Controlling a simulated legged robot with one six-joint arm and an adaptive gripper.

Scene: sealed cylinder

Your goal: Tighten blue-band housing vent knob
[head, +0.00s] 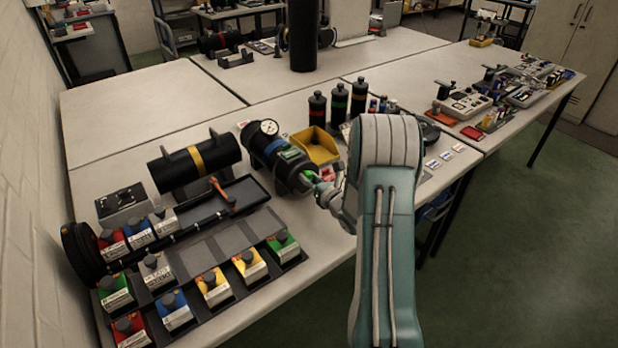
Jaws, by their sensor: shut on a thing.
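The blue-band housing (277,158) is a black cylinder lying on the table, with a blue band, a round white gauge on top at its far left end and a green label plate. My gripper (313,180) is at the near right end of this housing, beside a small green part there. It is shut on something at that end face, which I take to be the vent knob. The knob itself is mostly hidden by the fingers, and its exact seating cannot be made out. My arm comes in from the lower right.
A yellow-band cylinder (196,161) lies on a stand to the left. A yellow bin (316,146) is close behind the blue-band housing. Several upright black bottles (338,104) stand beyond it. A rack of coloured blocks (212,284) fills the front left. The table's front edge is below my gripper.

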